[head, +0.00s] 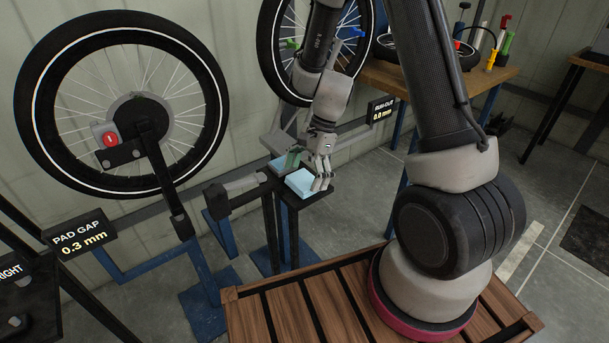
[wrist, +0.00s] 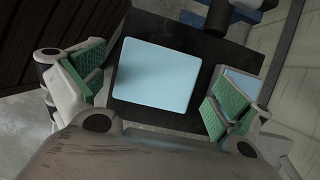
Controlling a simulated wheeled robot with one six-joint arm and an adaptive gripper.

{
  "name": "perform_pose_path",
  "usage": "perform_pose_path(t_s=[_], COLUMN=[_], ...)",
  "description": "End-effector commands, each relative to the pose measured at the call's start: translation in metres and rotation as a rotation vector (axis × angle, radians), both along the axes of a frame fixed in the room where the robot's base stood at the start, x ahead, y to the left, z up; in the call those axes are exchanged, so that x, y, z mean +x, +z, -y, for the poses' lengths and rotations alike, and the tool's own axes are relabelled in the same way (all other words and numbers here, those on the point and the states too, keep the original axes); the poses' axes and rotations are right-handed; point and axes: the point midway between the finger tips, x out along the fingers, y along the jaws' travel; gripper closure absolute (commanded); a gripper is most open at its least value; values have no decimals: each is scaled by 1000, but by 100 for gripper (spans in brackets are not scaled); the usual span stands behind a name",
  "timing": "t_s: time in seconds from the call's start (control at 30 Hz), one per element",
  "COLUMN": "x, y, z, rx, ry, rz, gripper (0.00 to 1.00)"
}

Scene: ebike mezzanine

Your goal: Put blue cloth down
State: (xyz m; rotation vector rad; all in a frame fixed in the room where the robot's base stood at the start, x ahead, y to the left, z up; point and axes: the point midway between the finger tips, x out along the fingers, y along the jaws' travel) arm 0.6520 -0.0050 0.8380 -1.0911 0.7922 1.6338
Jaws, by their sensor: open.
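The blue cloth (wrist: 156,77) is a light-blue folded square lying flat on a small dark stand top (wrist: 205,48). In the head view the cloth (head: 301,182) sits on the black stand (head: 316,196) between the two wheels. My gripper (wrist: 152,98) is open, with a green-padded finger on each side of the cloth and apart from it in the wrist view. In the head view my gripper (head: 318,172) is just above the stand, and its fingers partly hide the cloth. A second light-blue piece (wrist: 240,84) shows behind the right finger.
A wheel (head: 121,114) stands at the left with a red button and a "PAD GAP 0.3 mm" sign (head: 80,238). Another wheel (head: 284,50) is behind my arm. A wooden bench (head: 412,84) with coloured tools stands at the back right. The floor at right is mostly clear.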

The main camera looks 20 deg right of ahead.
Motion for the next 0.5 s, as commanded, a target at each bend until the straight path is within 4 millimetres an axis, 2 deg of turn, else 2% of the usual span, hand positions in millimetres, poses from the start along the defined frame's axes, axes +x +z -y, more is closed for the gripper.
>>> perform_pose_path(t_s=[0.17,0.27,0.5], x=[0,2,8], y=[2,12,59], z=[0,3,22], rx=[0,1,1], ry=[1,-1,-1], rz=[1,4,6], gripper=[0,0,0])
